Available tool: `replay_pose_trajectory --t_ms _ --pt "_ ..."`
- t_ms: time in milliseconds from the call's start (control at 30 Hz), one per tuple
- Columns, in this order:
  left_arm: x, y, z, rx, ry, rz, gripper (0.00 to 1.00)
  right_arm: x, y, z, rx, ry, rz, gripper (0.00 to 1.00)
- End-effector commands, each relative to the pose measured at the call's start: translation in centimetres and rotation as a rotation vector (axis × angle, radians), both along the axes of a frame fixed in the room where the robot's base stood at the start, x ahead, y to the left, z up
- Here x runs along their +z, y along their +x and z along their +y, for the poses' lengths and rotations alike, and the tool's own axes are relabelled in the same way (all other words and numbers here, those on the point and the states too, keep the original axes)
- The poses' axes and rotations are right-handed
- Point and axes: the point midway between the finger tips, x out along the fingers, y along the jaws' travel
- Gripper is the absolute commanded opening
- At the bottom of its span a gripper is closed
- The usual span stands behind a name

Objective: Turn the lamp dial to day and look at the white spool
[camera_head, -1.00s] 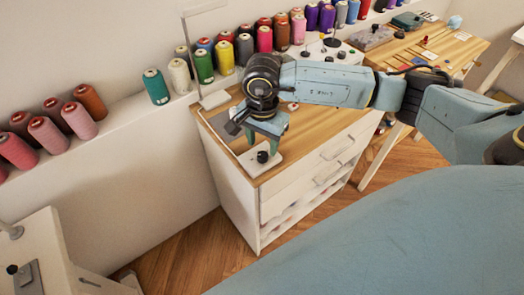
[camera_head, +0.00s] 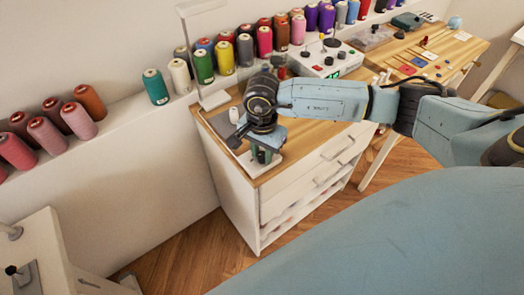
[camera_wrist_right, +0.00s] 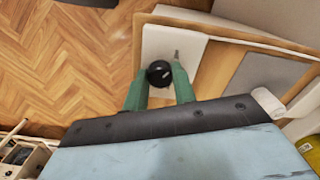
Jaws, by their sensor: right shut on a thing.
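The lamp dial is a black round knob (camera_wrist_right: 159,73) on a white base plate (camera_wrist_right: 172,45) at the near corner of the wooden cabinet top. My right gripper (camera_head: 265,153) comes down over it from above. In the wrist view its green fingertips (camera_wrist_right: 158,82) are shut on the knob, one on each side. In the head view the gripper mostly hides the knob, so its setting cannot be read. A small white spool (camera_head: 234,115) stands on the cabinet top just left of my right wrist; it also shows in the wrist view (camera_wrist_right: 268,103). My left gripper is not in view.
A thin white frame (camera_head: 200,50) stands at the back left of the cabinet top (camera_head: 300,137). Coloured spools, one of them cream (camera_head: 180,76), line the wall ledge. A white box with knobs (camera_head: 325,58) sits behind my right forearm.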

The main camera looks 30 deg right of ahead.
Motion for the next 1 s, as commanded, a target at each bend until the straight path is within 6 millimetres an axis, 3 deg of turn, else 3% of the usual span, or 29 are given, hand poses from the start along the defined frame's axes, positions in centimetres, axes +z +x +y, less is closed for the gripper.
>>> replay_pose_trajectory --t_ms 467,1000 --pt "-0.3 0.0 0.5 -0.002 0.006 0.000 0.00 0.0 0.0 0.0 -0.126 0.000 0.000 0.04" --pt "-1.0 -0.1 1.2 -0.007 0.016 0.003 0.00 0.1 0.2 0.0 -0.613 0.000 -0.001 0.04"
